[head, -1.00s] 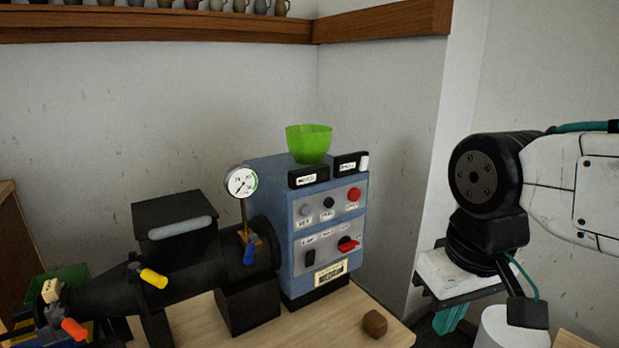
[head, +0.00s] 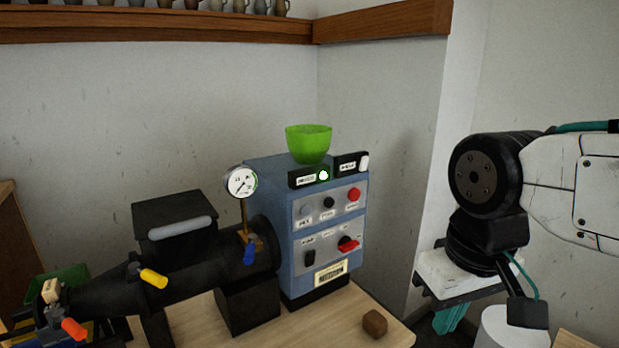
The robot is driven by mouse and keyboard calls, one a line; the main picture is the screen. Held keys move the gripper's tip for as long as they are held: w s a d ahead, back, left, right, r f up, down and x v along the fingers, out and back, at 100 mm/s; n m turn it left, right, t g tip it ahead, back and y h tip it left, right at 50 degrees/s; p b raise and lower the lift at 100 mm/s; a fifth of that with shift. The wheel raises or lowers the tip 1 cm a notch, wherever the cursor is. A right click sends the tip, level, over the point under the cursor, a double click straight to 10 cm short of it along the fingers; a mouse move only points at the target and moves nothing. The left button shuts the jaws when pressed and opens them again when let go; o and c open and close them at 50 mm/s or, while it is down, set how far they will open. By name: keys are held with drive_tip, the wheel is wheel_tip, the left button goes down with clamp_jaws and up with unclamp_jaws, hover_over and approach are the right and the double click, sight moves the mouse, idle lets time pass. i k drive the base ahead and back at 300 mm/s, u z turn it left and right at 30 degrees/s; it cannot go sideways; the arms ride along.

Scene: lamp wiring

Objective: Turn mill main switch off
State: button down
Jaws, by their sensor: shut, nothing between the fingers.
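The mill's blue control box (head: 278,215) stands on the wooden bench, with two grey switch panels on its front. The lower panel (head: 328,247) carries a red rotary switch (head: 349,245) at its right and a black switch (head: 309,257) at its left. The upper panel (head: 330,203) has a grey knob, a black knob and a red button (head: 353,195). The labels are too small to read. A green lamp (head: 324,175) glows on the left black plate on top. My gripper (head: 449,318) has teal fingers, hangs right of the bench and is shut and empty, well apart from the switches.
A green bowl (head: 308,143) sits on top of the box. The black mill barrel (head: 170,260) with a gauge (head: 241,182) and coloured handles extends left. A brown block (head: 375,323) lies near the bench's right edge. A wall corner stands behind, between box and arm.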

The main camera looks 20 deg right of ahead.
sight(346, 245)
drive_tip(key=u, duration=1.1)
drive_tip(key=k, duration=0.7)
drive_tip(key=z, duration=1.1)
drive_tip(key=i, duration=0.5)
